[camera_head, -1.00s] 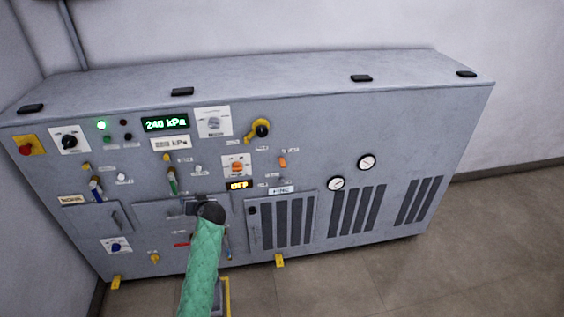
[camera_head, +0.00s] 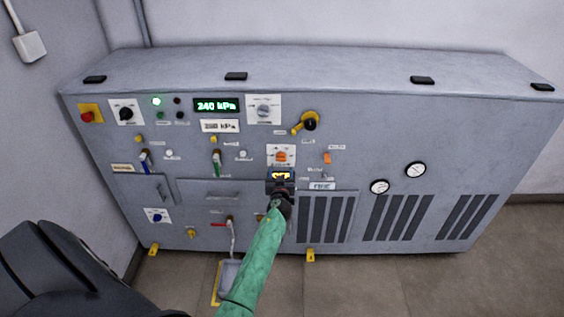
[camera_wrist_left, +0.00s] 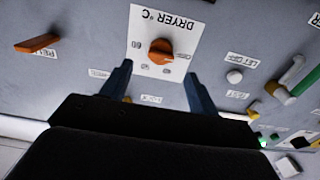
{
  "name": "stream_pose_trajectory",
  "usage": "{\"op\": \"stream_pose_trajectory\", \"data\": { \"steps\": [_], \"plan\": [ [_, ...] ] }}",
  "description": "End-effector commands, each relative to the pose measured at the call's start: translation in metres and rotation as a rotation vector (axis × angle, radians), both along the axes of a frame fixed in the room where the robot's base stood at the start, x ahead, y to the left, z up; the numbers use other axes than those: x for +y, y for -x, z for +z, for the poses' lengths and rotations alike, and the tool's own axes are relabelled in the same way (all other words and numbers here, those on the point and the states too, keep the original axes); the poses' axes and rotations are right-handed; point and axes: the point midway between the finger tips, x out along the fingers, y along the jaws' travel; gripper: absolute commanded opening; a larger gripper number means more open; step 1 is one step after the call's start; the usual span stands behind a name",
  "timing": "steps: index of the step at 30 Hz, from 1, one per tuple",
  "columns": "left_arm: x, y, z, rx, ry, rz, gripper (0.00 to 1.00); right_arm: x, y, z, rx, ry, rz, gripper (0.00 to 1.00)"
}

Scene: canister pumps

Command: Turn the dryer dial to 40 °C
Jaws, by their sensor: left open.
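The dryer dial is an orange knob (camera_head: 281,156) on a white plate, in the middle of the grey cabinet front in the head view. In the wrist view the knob (camera_wrist_left: 161,51) appears upside down under "DRYER °C", its bar lying roughly sideways, with the OFF mark to its right. My right gripper is not in view.
A yellow-black lever (camera_head: 305,123) and an orange switch (camera_head: 327,158) are right of the dial. A grey dial (camera_head: 264,110) is above it. A green-handled valve (camera_head: 216,160) is to the left. Vent grilles (camera_head: 390,217) and gauges (camera_head: 415,170) are further right.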

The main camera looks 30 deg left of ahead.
Motion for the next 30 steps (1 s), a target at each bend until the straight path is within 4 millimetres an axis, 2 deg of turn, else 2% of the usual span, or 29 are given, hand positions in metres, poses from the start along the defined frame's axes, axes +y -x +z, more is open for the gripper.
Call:
{"op": "stream_pose_trajectory", "data": {
  "steps": [12, 18, 26, 27, 30],
  "plan": [
    [0.03, -0.049, 0.003, 0.002, -0.003, 0.001, 0.6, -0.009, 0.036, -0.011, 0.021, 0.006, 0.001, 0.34],
    [0.037, -0.06, 0.002, 0.001, -0.003, 0.001, 0.6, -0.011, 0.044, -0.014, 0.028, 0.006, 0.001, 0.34],
    [0.037, -0.061, 0.001, 0.001, -0.002, 0.001, 0.6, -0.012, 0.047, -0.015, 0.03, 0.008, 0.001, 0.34],
    [0.037, -0.061, 0.001, 0.001, -0.002, 0.001, 0.58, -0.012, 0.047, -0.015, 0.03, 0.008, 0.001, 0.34],
    [0.037, -0.061, 0.001, 0.001, -0.002, 0.001, 0.39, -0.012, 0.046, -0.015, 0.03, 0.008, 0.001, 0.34]
  ]
}}
